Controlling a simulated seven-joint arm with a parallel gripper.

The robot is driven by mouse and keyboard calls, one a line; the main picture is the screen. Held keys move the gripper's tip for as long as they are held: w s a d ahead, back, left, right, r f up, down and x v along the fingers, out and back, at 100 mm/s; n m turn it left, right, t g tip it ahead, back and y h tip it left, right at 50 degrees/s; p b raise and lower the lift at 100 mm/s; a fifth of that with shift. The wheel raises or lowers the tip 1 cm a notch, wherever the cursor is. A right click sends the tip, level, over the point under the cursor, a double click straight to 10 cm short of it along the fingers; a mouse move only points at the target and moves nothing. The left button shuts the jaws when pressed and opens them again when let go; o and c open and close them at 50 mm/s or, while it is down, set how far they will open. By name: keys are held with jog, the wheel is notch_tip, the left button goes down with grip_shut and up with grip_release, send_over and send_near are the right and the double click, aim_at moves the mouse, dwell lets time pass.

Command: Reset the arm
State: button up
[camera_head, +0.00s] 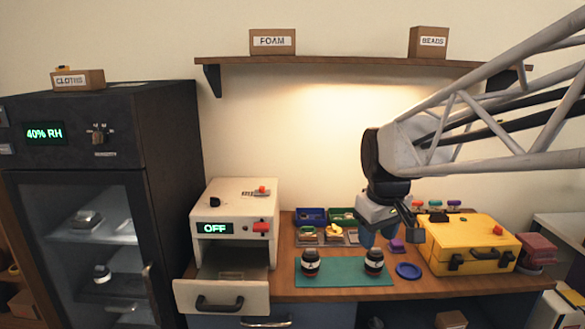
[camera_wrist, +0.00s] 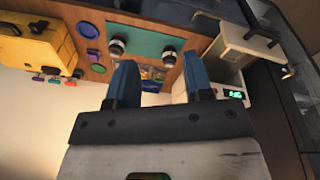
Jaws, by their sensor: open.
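My gripper (camera_head: 389,238) hangs above the wooden bench, near its right-middle part, with its blue fingers pointing down. In the wrist view my gripper (camera_wrist: 160,82) has its two blue fingers spread apart with nothing between them. Two dark lenses with light bands, a left one (camera_head: 310,262) and a right one (camera_head: 374,261), stand upright on the green mat (camera_head: 342,273). Both lenses also show in the wrist view, one (camera_wrist: 117,46) at the left of the mat and one (camera_wrist: 169,58) at its right. My gripper is apart from both.
A yellow case (camera_head: 470,243) stands right of my gripper, with a blue disc (camera_head: 408,271) before it. Small bins (camera_head: 311,216) sit behind the mat. A white box (camera_head: 234,226) reading OFF has its drawer (camera_head: 222,296) pulled out. A dark cabinet (camera_head: 164,140) stands left; a shelf (camera_head: 345,62) hangs above.

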jog(key=s+f+m, duration=0.2)
jog(key=s+f, duration=0.1)
jog(key=s, duration=0.7)
jog(key=s+d+f+m, duration=0.1)
jog(key=s+f+m, duration=0.2)
jog(key=s, duration=0.7)
jog(key=shift+d+f+t, duration=0.3)
jog(key=shift+f, duration=0.2)
